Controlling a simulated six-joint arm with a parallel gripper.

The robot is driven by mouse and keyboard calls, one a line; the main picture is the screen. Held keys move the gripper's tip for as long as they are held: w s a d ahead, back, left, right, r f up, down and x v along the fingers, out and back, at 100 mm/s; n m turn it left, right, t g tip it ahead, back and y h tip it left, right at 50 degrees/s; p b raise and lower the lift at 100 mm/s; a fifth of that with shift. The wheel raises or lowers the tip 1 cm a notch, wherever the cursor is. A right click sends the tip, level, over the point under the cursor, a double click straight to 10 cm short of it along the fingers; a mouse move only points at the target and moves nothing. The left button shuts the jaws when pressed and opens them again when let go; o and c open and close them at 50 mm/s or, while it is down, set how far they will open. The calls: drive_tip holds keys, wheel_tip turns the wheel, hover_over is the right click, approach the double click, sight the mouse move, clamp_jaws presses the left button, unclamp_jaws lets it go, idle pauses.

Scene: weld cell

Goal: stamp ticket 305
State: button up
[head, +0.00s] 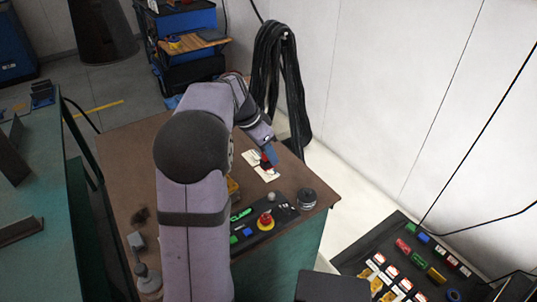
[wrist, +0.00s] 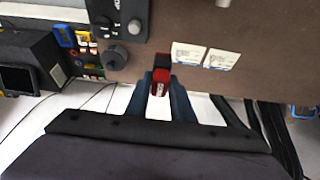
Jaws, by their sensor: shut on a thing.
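My gripper (head: 269,156) is shut on a red and black stamp (wrist: 160,83), which stands out between the blue fingers (wrist: 160,100) in the wrist view. Two white tickets lie side by side on the brown bench top. The left ticket (wrist: 188,53) and the right ticket (wrist: 221,59) are both clear of the stamp in the wrist view. The stamp's lower face is hidden.
A black control panel with a red-and-yellow button (head: 265,220) and a dark round knob-like thing (head: 307,198) stand near the bench's front right. A dark side table (head: 400,240) holds coloured pieces and cards. Black cables (head: 280,80) hang behind the bench (head: 120,170).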

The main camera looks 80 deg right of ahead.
drive_tip(key=shift+o, duration=1.4)
drive_tip(key=shift+c, duration=0.9)
drive_tip(key=shift+s+r+p, duration=0.25)
drive_tip(key=shift+r+p, duration=0.55)
drive_tip(key=shift+p, duration=0.1)
drive_tip(key=p, duration=0.1)
drive_tip(key=s+p, duration=0.1)
drive_tip(key=shift+a+r+p, duration=0.2)
drive_tip(key=shift+r+p, duration=0.2)
drive_tip(key=f+n+p, duration=0.1)
drive_tip(key=f+p, duration=0.1)
drive_tip(key=p, duration=0.1)
drive_tip(key=w+d+f+p, duration=0.1)
drive_tip(key=f+p, duration=0.1)
drive_tip(key=p, duration=0.2)
drive_tip(key=d+f+n+p, duration=0.1)
drive_tip(key=f+p, duration=0.2)
drive_tip(key=shift+w+d+n+t+h, duration=0.1)
drive_tip(key=shift+w+n+t+h, duration=0.2)
drive_tip(key=shift+t+h, duration=0.1)
drive_tip(key=shift+w+d+r+n+t+h, duration=0.1)
drive_tip(key=shift+w+d+r+n+t, duration=0.25)
drive_tip(key=shift+d+n, duration=0.65)
drive_tip(key=shift+w+d+r+n+t+h, duration=0.1)
drive_tip(key=shift+w+d+r+n+t, duration=0.25)
drive_tip(key=shift+d+n, duration=0.6)
drive_tip(key=shift+w+d+r+n+t+h, duration=0.1)
drive_tip(key=shift+w+d+r+n+t, duration=0.1)
drive_tip(key=shift+d+n+t, duration=0.7)
